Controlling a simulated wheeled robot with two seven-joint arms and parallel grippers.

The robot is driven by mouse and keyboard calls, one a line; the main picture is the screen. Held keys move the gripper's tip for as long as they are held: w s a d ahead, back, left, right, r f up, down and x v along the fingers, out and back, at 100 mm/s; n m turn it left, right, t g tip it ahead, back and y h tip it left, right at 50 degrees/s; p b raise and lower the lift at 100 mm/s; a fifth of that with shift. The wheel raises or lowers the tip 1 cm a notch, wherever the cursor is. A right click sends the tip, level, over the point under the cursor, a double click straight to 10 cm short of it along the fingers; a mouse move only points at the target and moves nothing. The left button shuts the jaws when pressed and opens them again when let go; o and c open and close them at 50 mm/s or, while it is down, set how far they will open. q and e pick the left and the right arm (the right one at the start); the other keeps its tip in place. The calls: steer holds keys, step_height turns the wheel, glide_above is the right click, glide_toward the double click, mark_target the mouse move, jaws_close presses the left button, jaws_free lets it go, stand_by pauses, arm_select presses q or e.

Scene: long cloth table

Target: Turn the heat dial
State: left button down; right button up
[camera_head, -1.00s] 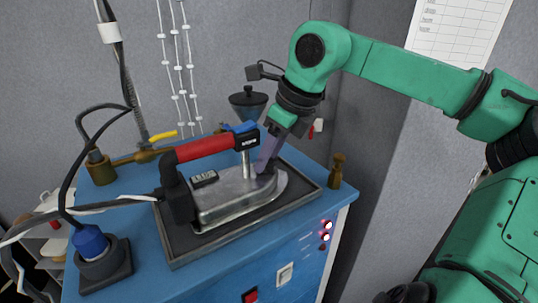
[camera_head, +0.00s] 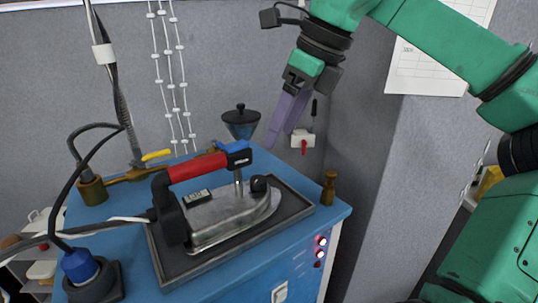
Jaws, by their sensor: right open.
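The iron (camera_head: 228,212), with a silver body and a red and black handle, sits on a dark tray (camera_head: 305,208) on the blue cabinet. Its heat dial looks to be the round black knob (camera_head: 259,184) on top of the body, near the front of the handle. My right gripper (camera_head: 279,139), with purple-grey fingers pointing down, is open and empty. It is above and behind the iron's front end, apart from the dial. My left gripper is not in view.
A black and blue funnel (camera_head: 241,120) stands behind the iron. A brown wooden peg (camera_head: 328,188) stands at the cabinet's right edge. Cables run to the iron from the left, past a blue-collared connector (camera_head: 82,268). A red switch (camera_head: 304,146) is on the back wall.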

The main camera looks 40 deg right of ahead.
steer(key=s+d+r+n+y+p, duration=0.1)
steer(key=s+d+r+p, duration=0.1)
steer(key=d+r+p, duration=0.45)
steer(key=n+g+y+p, duration=0.2)
steer(key=n+g+p, duration=0.4)
steer(key=n+p, duration=1.05)
glide_toward(260, 178)
steer(key=shift+n, duration=0.25)
steer(key=b+x, duration=0.7)
steer(key=shift+w+a+f, duration=0.1)
steer(key=shift+a+f, duration=0.25)
steer(key=shift+s+f, duration=0.2)
steer(key=shift+d+f, duration=0.1)
steer(key=shift+d, duration=0.05)
